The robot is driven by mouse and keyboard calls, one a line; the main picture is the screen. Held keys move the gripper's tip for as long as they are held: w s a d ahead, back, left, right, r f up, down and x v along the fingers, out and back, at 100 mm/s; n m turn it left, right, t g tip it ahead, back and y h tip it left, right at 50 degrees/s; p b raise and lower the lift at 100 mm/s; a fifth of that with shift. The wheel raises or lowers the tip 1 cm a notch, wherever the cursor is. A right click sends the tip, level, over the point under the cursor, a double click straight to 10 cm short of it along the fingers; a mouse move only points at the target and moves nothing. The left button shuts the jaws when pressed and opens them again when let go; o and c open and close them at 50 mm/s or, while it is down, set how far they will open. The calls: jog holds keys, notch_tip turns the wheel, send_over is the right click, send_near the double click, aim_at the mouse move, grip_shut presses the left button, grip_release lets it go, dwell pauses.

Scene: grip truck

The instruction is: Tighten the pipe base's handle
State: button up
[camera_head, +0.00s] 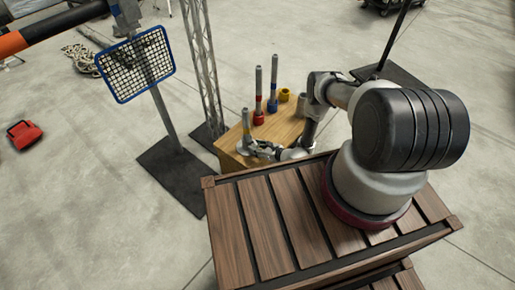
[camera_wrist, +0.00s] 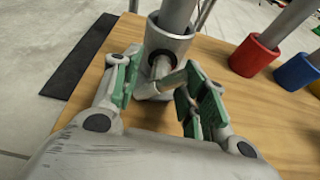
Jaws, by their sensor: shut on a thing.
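A grey pipe base (camera_wrist: 168,42) stands on the wooden table (camera_wrist: 75,105) at the top middle of the wrist view, with a grey pipe (camera_wrist: 177,12) upright in it. Its grey handle (camera_wrist: 172,80) sticks out toward me. My gripper (camera_wrist: 165,92) has its green-padded fingers on either side of the handle and is shut on it. In the head view the pipe (camera_head: 245,120) stands at the table's left front, with my gripper (camera_head: 260,151) low beside its base. The exact pad contact is partly hidden.
A red base (camera_wrist: 255,56) and a blue base (camera_wrist: 298,72), each with a pipe, stand to the right. A yellow base (camera_head: 284,95) is farther back. A blue-framed mesh panel (camera_head: 137,64) on a stand and a lattice tower (camera_head: 203,70) rise left of the table.

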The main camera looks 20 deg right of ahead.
jog(key=shift+s+a+f, duration=0.2)
jog(key=shift+s, duration=0.2)
grip_shut()
jog(key=o, duration=0.8)
grip_release()
jog(key=shift+o, duration=0.5)
jog(key=shift+w+r, duration=0.1)
jog(key=shift+w, duration=0.1)
jog(key=shift+d, duration=0.1)
jog(key=v, duration=1.2)
